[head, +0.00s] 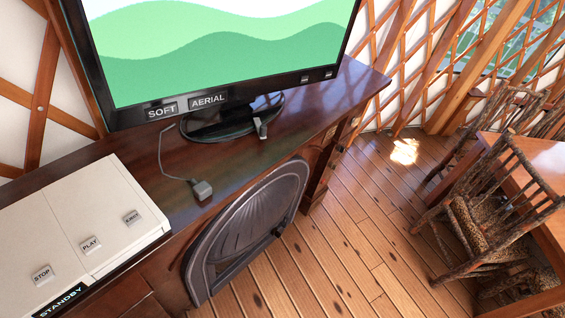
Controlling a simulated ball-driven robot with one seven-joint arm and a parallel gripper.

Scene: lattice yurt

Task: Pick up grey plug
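A grey plug (202,190) lies on the dark wooden cabinet top (150,160), near its front edge. A thin grey cable runs from it back to the left, toward the area below the television's SOFT label. A second small grey piece (262,128) shows at the front of the television's stand; I cannot tell what it is. My gripper is not in view, so nothing shows between it and the plug.
The television (220,50) stands behind the plug on a black base (215,125). A white player (75,235) with STOP, PLAY and EJECT buttons is at left. A dark arched panel (250,225) is below the front edge. Twig chairs (490,215) and a table (545,155) are right; floor between is clear.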

